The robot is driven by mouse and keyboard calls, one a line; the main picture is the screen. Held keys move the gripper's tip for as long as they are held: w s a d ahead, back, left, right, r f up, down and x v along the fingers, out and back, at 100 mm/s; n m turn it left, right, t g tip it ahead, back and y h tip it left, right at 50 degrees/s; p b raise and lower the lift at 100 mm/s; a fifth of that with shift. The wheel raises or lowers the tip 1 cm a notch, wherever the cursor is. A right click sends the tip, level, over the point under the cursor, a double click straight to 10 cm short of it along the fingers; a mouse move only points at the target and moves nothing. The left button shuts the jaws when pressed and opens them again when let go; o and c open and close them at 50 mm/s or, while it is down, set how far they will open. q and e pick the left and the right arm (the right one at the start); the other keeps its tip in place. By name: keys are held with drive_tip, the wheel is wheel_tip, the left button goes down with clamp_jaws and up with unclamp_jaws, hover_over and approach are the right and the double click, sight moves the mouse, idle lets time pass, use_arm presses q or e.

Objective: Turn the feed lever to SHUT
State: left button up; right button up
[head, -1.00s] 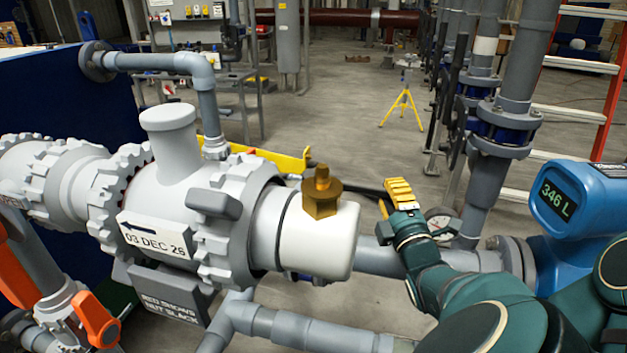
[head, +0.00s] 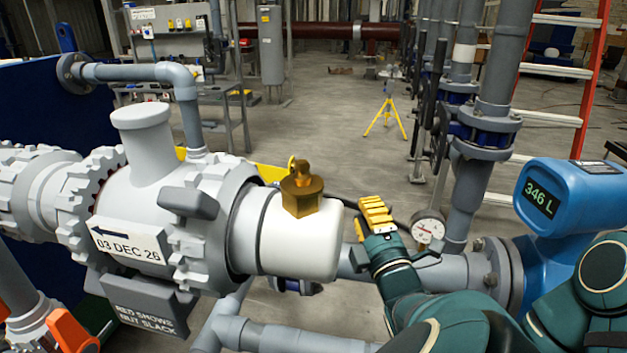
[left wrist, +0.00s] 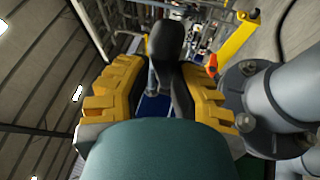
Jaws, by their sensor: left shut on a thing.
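My left gripper (head: 376,216), with yellow fingers, is right of the white pipe end and left of the pressure gauge in the head view. In the left wrist view its fingers (left wrist: 160,88) are shut on a dark lever handle (left wrist: 168,42) with a rounded end, which I take to be the feed lever. The handle stands between the two fingers. In the head view the gripper hides it, and I can read no SHUT mark. My right gripper is not in view.
A white pipe end with a brass fitting (head: 301,190) stands close left of the gripper. A gauge (head: 428,231) and a blue meter (head: 560,205) reading 346 L are to the right. An orange handle (head: 72,332) is at lower left. Open floor lies behind.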

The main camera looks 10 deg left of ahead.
use_arm(q)
drive_tip(key=shift+s+a+r+b, duration=0.1)
drive_tip(key=shift+s+a, duration=0.3)
drive_tip(key=shift+s, duration=0.2)
drive_tip(key=shift+s+a+b, duration=0.15)
drive_tip(key=shift+s+a, duration=0.3)
drive_tip(key=shift+s, duration=0.2)
drive_tip(key=shift+s+a+r+b, duration=0.1)
drive_tip(key=shift+s+a, duration=0.3)
drive_tip(key=shift+s, duration=0.2)
clamp_jaws()
drive_tip(key=shift+s, duration=0.1)
drive_tip(key=s+a, duration=0.4)
drive_tip(key=a, duration=0.2)
drive_tip(key=shift+s+a, duration=0.15)
drive_tip(key=shift+f, duration=0.1)
